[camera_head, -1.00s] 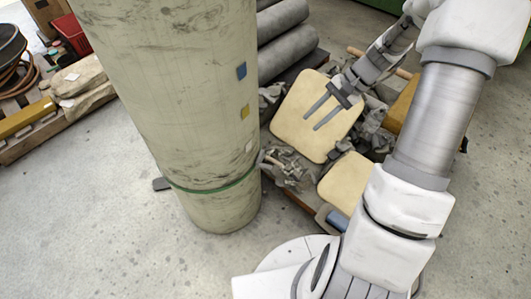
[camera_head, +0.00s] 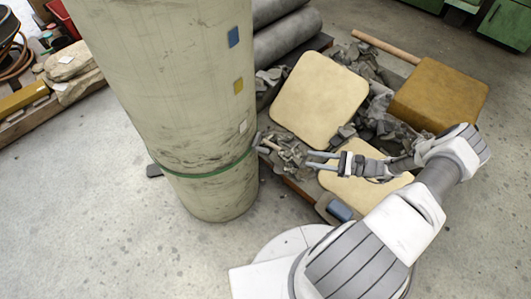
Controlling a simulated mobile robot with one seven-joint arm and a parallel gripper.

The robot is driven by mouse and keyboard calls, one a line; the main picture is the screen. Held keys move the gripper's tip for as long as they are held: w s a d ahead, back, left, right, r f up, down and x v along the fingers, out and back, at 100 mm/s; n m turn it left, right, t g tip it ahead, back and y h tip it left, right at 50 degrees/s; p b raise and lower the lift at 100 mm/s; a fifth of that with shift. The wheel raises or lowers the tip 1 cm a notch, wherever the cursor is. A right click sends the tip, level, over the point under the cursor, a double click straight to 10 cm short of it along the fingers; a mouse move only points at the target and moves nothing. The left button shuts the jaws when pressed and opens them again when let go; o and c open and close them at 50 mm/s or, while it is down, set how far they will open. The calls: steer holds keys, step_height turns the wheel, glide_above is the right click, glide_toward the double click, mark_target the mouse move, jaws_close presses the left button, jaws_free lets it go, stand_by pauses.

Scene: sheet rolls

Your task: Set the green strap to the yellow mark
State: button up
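A tall, pale, scuffed roll (camera_head: 170,90) stands upright on the floor at left of centre. A thin green strap (camera_head: 213,172) runs around its lower part. Above the strap, the roll's right side carries a blue mark (camera_head: 233,37), a yellow mark (camera_head: 238,86) below it, and a white mark (camera_head: 243,127) lowest. The strap lies below all three marks. My gripper (camera_head: 308,160) is to the right of the roll, apart from it, at about the height of the strap in the picture. Its two fingers point left with a gap between them, and nothing is between them.
A pallet of rubble with cream slabs (camera_head: 320,100) and a brown block (camera_head: 438,96) lies behind and below my gripper. Grey rolls (camera_head: 287,38) lie behind the standing roll. A low pallet (camera_head: 40,118) is at left. The floor at front left is clear.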

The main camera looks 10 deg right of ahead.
step_height(320, 180, down, 2)
steer(key=m+t, duration=0.1)
steer(key=b, duration=0.3)
glide_toward(266, 151)
steer(key=shift+t, duration=0.3)
steer(key=x, duration=0.6)
steer(key=f+x, duration=0.1)
steer(key=x, duration=0.3)
steer(key=shift+w, duration=0.2)
steer(key=shift+c, duration=0.3)
jaws_close()
